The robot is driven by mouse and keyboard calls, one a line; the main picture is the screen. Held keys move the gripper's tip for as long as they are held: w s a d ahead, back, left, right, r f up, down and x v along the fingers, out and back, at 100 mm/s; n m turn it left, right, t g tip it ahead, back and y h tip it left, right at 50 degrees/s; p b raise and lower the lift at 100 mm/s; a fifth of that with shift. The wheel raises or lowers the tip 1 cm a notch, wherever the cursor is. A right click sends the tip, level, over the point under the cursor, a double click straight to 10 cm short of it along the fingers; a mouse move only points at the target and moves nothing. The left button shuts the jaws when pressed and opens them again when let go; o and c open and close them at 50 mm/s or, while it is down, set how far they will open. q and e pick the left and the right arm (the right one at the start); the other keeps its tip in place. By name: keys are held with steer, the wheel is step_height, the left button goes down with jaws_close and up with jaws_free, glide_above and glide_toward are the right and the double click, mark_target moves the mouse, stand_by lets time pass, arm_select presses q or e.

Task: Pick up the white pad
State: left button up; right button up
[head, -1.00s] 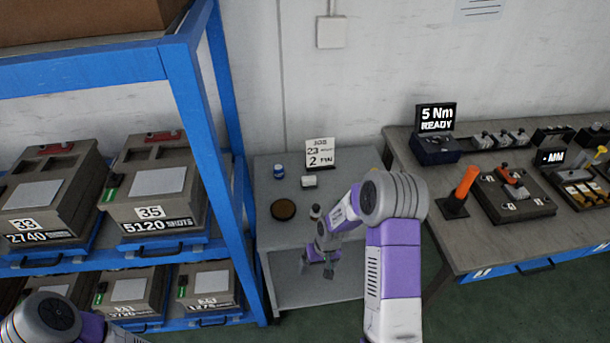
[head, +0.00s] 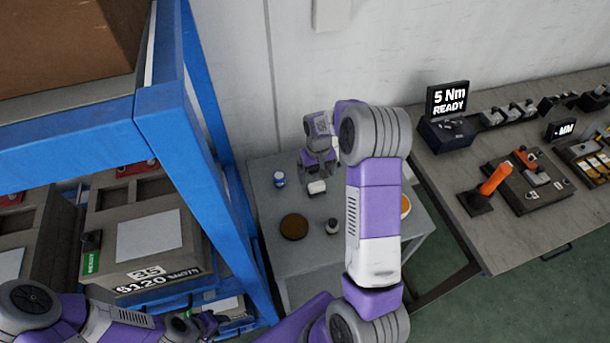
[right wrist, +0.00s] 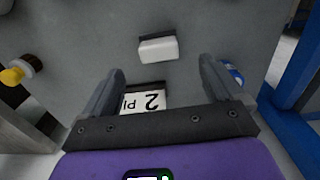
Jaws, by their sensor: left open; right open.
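The white pad (head: 317,187) is a small white block on the grey side table. In the right wrist view the white pad (right wrist: 158,51) has a dark strip along one edge. My right gripper (head: 318,174) is open above and behind the pad. In the right wrist view its two fingers (right wrist: 162,66) stand apart and empty, with the pad just beyond the tips, between their lines. My left gripper (head: 205,324) is at the bottom left by the shelf, away from the pad.
A blue-and-white jar (head: 279,179), a round brown dish (head: 294,227) and a small dark bottle (head: 332,226) share the side table (head: 264,202). A job card (right wrist: 147,99) stands close to the right fingers. The blue shelf rack (head: 205,100) rises on the left.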

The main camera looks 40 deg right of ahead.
mark_target(317, 184)
steer(key=shift+s+f, duration=0.2)
steer(key=shift+f, duration=0.3)
steer(key=shift+s+f, duration=0.15)
steer(key=shift+f, duration=0.3)
steer(key=f, duration=0.1)
steer(key=f+b, duration=0.1)
steer(key=f, duration=0.3)
steer(key=shift+w+f, duration=0.2)
steer(key=shift+w, duration=0.05)
steer(key=shift+r, duration=0.1)
steer(key=c, duration=1.1)
arm_select(q)
steer(key=shift+s+r+p, duration=0.25)
steer(key=shift+s+p, duration=0.05)
steer(key=shift+p, duration=0.4)
arm_select(e)
step_height(317, 184, up, 10)
steer(key=shift+c, duration=0.2)
